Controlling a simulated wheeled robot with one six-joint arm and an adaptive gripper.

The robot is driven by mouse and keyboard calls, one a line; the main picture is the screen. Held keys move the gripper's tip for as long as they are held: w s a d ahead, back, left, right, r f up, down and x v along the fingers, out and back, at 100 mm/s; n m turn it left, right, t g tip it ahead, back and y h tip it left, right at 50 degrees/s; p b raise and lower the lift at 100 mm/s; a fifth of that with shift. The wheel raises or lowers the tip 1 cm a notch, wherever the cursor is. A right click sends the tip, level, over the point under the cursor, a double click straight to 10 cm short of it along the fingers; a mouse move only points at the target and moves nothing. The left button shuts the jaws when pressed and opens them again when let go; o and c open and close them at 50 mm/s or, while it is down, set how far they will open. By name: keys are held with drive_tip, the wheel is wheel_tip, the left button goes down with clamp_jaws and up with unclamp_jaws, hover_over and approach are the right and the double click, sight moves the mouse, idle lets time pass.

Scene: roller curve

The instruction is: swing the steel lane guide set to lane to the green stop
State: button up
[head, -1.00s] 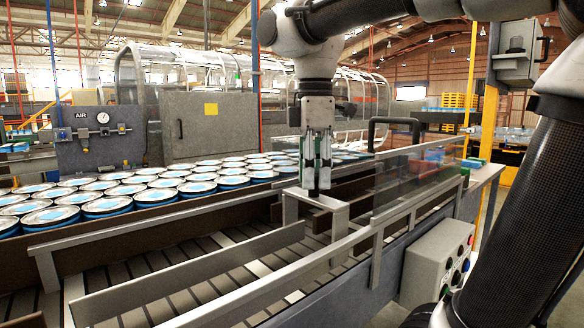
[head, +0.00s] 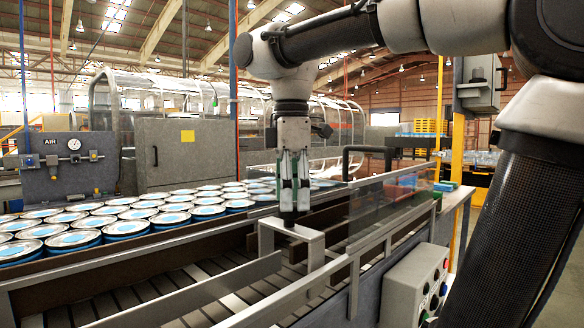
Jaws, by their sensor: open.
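The steel lane guide (head: 195,292) is a long pale grey bar lying slantwise over the rollers in the foreground. Its far end is close to a pale bracket (head: 312,244). My gripper (head: 289,212) points straight down above the bracket, with its fingers on either side of a dark upright piece. I cannot tell whether they touch it, or whether this piece belongs to the guide. Small green parts (head: 437,196) show at the far right end of the side rail; I cannot tell if one is the green stop.
Rows of blue-sided cans (head: 120,224) stand on the belt to the left, behind a brown side wall. A clear panel (head: 392,212) and a black hoop handle (head: 368,152) stand just right of my gripper. A button box (head: 415,284) hangs on the near side.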

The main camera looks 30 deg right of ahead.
wheel_tip(320, 180, up, 10)
idle(0.3)
drive_tip(key=shift+s+r, duration=0.1)
idle(0.3)
